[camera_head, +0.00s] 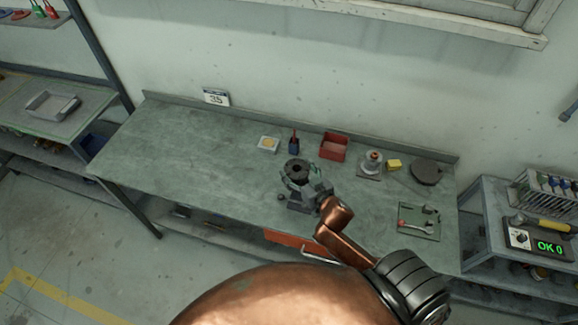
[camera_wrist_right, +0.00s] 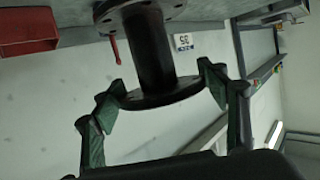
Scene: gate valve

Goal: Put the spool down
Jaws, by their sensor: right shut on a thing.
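The spool (camera_head: 298,167), a dark flanged piece with a round top, is over the middle of the workbench (camera_head: 200,150) in the head view. In the right wrist view the spool (camera_wrist_right: 152,48) shows a thick dark barrel between two flanges. My right gripper (camera_head: 299,180) is shut on the spool. In the wrist view its green-padded fingertips (camera_wrist_right: 165,88) lie on either side of the nearer flange. The other flange is close to the bench surface; I cannot tell whether it touches. My left gripper is not in view.
The bench's left half is clear.

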